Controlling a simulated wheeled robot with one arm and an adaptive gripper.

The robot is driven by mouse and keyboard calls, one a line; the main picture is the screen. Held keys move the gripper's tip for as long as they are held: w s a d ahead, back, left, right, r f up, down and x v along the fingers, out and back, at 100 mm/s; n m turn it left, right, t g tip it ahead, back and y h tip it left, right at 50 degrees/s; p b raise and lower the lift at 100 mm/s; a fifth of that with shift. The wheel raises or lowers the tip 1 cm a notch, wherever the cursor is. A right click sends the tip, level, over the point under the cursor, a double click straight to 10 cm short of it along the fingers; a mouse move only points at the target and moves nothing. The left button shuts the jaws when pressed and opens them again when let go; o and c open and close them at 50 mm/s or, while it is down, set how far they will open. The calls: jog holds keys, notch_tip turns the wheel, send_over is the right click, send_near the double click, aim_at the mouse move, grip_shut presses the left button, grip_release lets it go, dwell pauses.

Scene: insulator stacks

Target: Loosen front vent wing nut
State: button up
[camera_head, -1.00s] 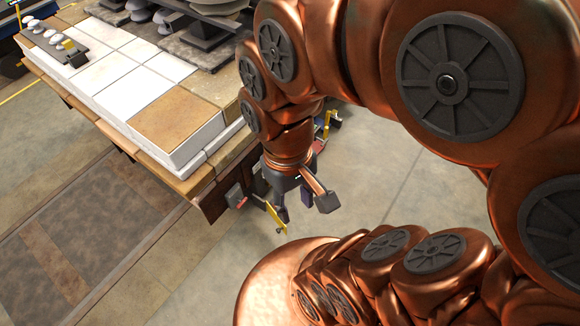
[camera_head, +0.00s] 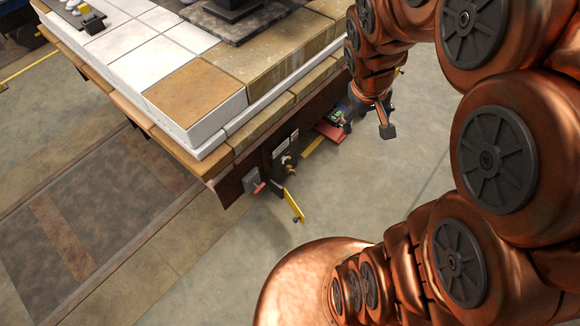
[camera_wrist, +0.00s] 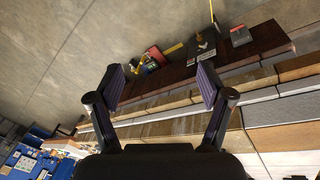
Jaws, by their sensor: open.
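My gripper (camera_head: 367,125) is open and empty, beside the cart's right side in the head view. In the wrist view its two fingers (camera_wrist: 161,82) are spread apart with nothing between them. The cart's dark front panel (camera_head: 233,184) carries a small plate with brass fittings (camera_head: 288,163); the same plate shows in the wrist view (camera_wrist: 203,54). I cannot tell which small part is the front vent wing nut. My gripper is well apart from the brass fittings, to their upper right in the head view.
A yellow lever (camera_head: 294,206) sticks out below the fittings, and a grey box with a red handle (camera_head: 251,182) sits left of them. A red unit with a green display (camera_head: 330,127) is near my gripper. Tiled brickwork (camera_head: 195,90) tops the cart. Concrete floor is clear in front.

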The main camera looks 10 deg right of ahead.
jog(key=w+d+f+n+t+b, duration=0.25)
jog(key=w+d+f+b, duration=0.25)
jog(key=w+f, duration=0.65)
jog(key=w+d+f+n+t+b, duration=0.1)
jog(key=w+d+f+t+b, duration=0.35)
jog(key=w+f, duration=0.7)
jog(key=w+f+n+y+b, duration=0.1)
jog(key=w+f+b, duration=0.2)
jog(key=f, duration=0.3)
jog(key=w+a+f+n+t+y+b, duration=0.1)
jog(key=w+f+b, duration=0.2)
jog(key=f, duration=0.3)
jog(key=w+f+y+b, duration=0.1)
jog(key=w+f+b, duration=0.1)
jog(key=f, duration=0.4)
jog(key=n+t+y+b, duration=0.2)
jog(key=t+y+b, duration=0.3)
jog(key=y+b, duration=0.65)
send_near(285, 160)
jog(key=h+b, duration=0.1)
jog(key=b, duration=0.1)
jog(key=b+x, duration=0.1)
jog(key=x, duration=0.6)
jog(key=shift+w+a+r, duration=0.2)
jog(key=shift+a, duration=0.05)
jog(key=shift+m, duration=0.25)
